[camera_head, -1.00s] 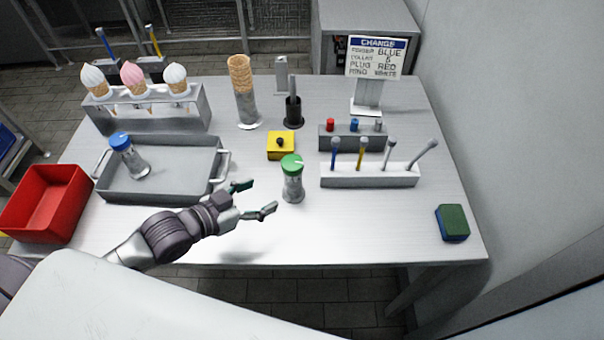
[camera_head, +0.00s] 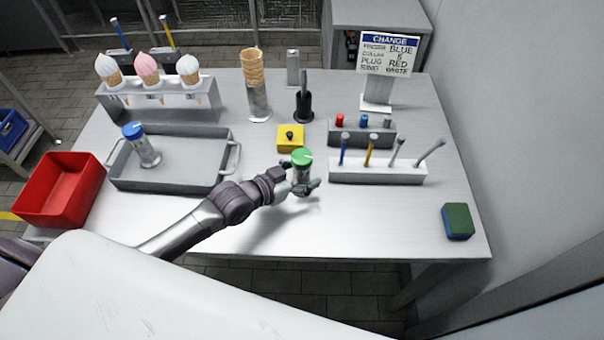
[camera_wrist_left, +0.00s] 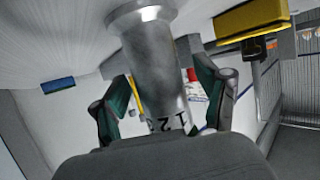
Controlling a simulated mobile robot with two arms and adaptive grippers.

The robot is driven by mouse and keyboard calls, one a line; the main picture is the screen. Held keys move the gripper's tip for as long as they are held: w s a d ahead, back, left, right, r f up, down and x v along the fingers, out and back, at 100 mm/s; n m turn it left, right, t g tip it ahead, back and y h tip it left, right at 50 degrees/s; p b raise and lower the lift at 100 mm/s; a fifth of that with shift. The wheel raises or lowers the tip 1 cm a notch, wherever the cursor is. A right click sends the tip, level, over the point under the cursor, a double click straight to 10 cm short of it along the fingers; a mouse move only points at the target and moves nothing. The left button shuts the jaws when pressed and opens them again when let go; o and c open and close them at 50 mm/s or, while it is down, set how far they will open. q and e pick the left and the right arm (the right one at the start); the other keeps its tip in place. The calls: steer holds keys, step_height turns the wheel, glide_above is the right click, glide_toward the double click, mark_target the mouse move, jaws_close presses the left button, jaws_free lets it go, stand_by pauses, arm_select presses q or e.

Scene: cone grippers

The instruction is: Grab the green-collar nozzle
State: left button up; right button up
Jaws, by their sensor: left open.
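In the left wrist view the nozzle's grey body (camera_wrist_left: 158,70) stands between the two open fingers (camera_wrist_left: 165,100), with small gaps at both sides. Numbers show at its narrow end, and its green top is out of that view. My right gripper is not in view.
A yellow block (camera_head: 290,139) stands behind the nozzle, and a white rack (camera_head: 378,172) of tools stands to the right. A sponge (camera_head: 458,221) lies at right.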

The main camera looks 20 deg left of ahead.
arm_select(q)
jaws_close()
stand_by(0.3)
